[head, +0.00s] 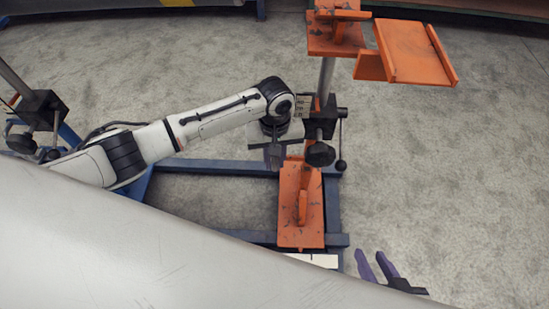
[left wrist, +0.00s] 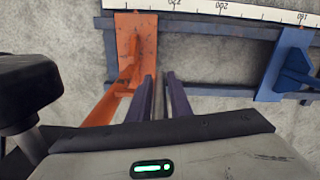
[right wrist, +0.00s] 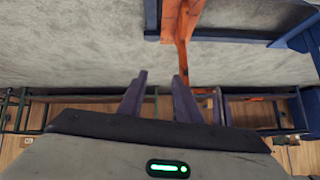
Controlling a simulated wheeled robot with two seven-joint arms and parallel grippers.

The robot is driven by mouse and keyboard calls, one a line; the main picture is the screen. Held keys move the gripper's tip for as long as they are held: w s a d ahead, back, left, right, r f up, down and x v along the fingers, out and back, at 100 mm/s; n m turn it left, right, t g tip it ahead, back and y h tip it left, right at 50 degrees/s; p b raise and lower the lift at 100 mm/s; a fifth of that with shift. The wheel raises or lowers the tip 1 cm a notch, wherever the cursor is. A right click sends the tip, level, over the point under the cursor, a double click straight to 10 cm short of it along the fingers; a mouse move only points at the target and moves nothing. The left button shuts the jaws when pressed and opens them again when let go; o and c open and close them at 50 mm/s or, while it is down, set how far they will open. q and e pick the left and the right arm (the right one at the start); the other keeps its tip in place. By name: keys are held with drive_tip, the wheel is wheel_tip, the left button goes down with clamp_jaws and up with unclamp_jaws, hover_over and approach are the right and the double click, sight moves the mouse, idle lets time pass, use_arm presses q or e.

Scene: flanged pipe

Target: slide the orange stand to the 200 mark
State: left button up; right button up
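The orange stand has a scuffed orange base (head: 302,205) on the blue rails, a steel post and a black clamp with a knob. In the left wrist view its foot (left wrist: 136,38) lies beside the white scale (left wrist: 215,10), near the upside-down 220 mark; the 200 mark is further right. My left gripper (head: 274,160) is just left of the clamp and above the base; in its wrist view the fingers (left wrist: 162,92) are apart, with nothing clearly held. My right gripper (head: 378,266) is open and empty, right of the base; its fingers (right wrist: 160,88) are apart.
A large grey pipe (head: 130,240) crosses the lower left and hides part of the scale. An orange channel-shaped top (head: 415,52) overhangs at upper right. A blue foot (left wrist: 288,68) stands on the rails near the 180 mark. Concrete floor at right is clear.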

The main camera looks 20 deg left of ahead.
use_arm(q)
clamp_jaws()
use_arm(e)
drive_tip(key=shift+w, duration=0.1)
